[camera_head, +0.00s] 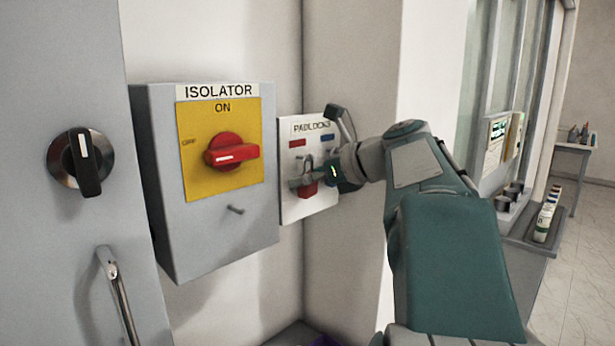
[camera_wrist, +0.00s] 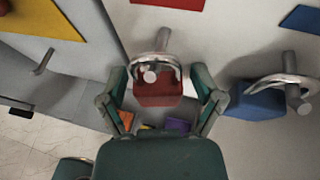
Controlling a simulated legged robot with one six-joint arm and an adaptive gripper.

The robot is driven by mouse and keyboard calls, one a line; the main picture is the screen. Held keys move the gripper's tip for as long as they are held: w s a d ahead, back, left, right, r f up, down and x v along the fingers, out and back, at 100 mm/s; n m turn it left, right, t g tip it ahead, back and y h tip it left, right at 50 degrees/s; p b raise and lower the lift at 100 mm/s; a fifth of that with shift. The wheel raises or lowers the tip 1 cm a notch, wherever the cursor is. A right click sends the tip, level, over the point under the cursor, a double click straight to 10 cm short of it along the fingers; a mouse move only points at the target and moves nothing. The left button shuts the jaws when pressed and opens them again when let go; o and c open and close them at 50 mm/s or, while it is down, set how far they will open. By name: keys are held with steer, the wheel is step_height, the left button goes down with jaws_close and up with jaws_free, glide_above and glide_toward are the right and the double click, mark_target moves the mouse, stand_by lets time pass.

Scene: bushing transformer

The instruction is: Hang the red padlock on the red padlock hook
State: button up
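The red padlock (camera_wrist: 158,92) hangs by its metal shackle on a peg (camera_wrist: 162,42) of the padlock board, below a red label (camera_wrist: 185,3). It also shows small in the head view (camera_head: 309,189), partly hidden by my gripper. My gripper (camera_wrist: 162,76) is in front of the board. Its two fingers stand open on either side of the red padlock, with a gap on both sides. In the head view my gripper (camera_head: 322,172) reaches the board from the right. The isolator box (camera_head: 220,240) carries a bare peg (camera_head: 235,209) under its red switch; whether this is the red padlock hook is not shown.
A blue padlock (camera_wrist: 257,103) hangs on a peg to the right of the red one. The isolator box juts out left of the padlock board (camera_head: 292,212). A wall corner stands close to the right. Several small coloured items lie below my gripper in the wrist view.

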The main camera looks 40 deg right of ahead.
steer(key=shift+r, duration=0.1)
stand_by(0.3)
steer(key=shift+s+d+r, duration=0.15)
steer(key=shift+s+d, duration=0.05)
steer(key=shift+s, duration=0.15)
steer(key=v, duration=1.1)
